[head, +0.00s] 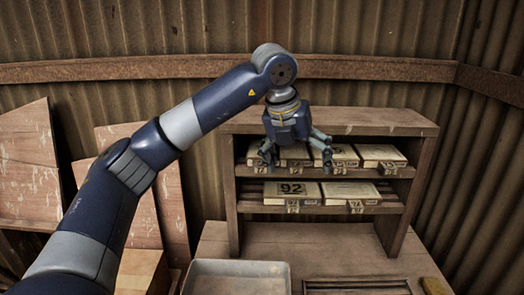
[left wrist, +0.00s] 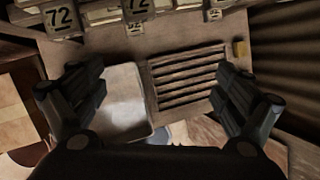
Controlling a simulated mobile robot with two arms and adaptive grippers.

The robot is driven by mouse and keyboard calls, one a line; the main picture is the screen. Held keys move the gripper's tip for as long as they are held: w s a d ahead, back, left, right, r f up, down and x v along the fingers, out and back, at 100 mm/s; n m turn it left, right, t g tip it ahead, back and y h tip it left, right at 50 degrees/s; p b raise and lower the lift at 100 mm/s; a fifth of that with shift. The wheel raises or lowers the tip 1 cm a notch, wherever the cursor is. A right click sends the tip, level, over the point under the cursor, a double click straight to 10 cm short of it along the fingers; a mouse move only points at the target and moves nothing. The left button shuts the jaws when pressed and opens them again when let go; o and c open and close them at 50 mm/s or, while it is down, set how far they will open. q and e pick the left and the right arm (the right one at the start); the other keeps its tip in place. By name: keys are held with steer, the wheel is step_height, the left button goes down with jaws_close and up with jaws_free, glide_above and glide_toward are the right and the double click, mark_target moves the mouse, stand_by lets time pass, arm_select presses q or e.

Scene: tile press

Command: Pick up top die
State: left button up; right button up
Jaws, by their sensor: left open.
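Several flat, pale dies with hanging number tags lie on the upper shelf of a wooden rack (head: 335,129); one upper die (head: 381,155) shows clearly at the right. Two more lie on the lower shelf, a die marked 92 (head: 291,193) and a plainer die (head: 350,192). My left gripper (head: 297,158) hangs pointing down in front of the upper shelf, fingers spread and empty, partly hiding the dies behind it. In the left wrist view the open fingers (left wrist: 160,88) have nothing between them, and tags reading 72 (left wrist: 60,19) show at the top edge. My right gripper is not in view.
A grey metal tray (head: 237,268) and a slatted frame (head: 357,287) lie on the bench before the rack. A yellow block (head: 437,286) is at the right. Wooden boards (head: 27,165) lean against the corrugated wall at the left.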

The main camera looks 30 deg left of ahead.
mark_target(261, 164)
arm_select(q)
steer(key=s+a+r+n+y, duration=0.25)
steer(key=a+r, duration=0.25)
steer(key=a, duration=0.5)
steer(key=shift+n+g+y, duration=0.25)
steer(key=shift+g+y, duration=0.05)
steer(key=shift+y, duration=0.05)
steer(key=x, duration=0.3)
steer(key=w+x, duration=0.1)
steer(key=x, duration=0.2)
steer(key=shift+p, duration=0.4)
steer(key=p+x, duration=0.1)
steer(key=x, duration=0.1)
steer(key=p+x, duration=0.1)
steer(key=x, duration=0.1)
steer(key=shift+w+f, duration=0.25)
steer(key=shift+w, duration=0.3)
steer(key=shift+s, duration=0.1)
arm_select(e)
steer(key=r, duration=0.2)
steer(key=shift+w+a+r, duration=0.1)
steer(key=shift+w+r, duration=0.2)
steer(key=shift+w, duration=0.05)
arm_select(q)
steer(key=shift+r, duration=0.1)
steer(key=c, duration=1.5)
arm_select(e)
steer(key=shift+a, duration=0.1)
